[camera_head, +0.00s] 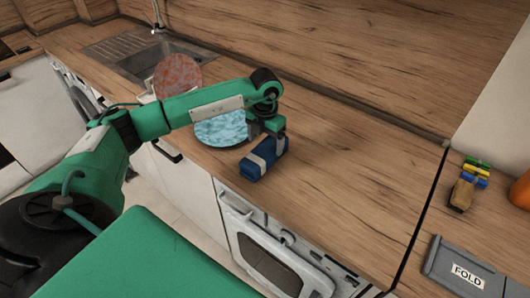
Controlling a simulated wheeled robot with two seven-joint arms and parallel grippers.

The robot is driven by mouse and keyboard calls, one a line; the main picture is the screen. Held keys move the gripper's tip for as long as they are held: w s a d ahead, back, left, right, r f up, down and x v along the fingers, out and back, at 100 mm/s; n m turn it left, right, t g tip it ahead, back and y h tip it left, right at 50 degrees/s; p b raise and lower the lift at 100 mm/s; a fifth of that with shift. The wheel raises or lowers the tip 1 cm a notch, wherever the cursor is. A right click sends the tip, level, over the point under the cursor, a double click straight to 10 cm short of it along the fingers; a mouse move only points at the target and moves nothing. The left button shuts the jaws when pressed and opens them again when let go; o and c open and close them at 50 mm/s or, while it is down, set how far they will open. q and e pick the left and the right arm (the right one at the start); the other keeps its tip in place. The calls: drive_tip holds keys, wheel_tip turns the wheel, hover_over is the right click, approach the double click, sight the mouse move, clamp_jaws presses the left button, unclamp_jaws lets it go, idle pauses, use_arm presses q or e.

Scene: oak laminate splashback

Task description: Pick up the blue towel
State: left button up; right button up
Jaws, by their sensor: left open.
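The blue towel (252,170) is a dark blue roll with a pale band around it. It lies on the wooden counter close to the front edge, above the oven. My left gripper (269,138) comes in from the left and points down at the towel's far side. Its jaws are open. One finger overlaps the towel in the picture, and I cannot tell whether it touches. Part of the towel's far end is hidden by the gripper. My right gripper is not in view.
A blue patterned round plate (220,130) lies just left of the towel, and a reddish round one (177,74) is behind my arm near the sink (150,55). The counter right of the towel is clear.

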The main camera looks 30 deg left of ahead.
sight(265, 148)
use_arm(q)
drive_tip(key=shift+f, duration=0.6)
drive_tip(key=shift+f+p, duration=0.3)
drive_tip(key=shift+p, duration=0.1)
wheel_tip(265, 148, down, 4)
drive_tip(key=shift+a+r+p, duration=0.1)
drive_tip(key=shift+r+p, duration=0.15)
drive_tip(key=shift+p, duration=0.65)
drive_tip(key=shift+f, duration=0.55)
drive_tip(key=c, duration=1.2)
drive_tip(key=shift+r, duration=0.1)
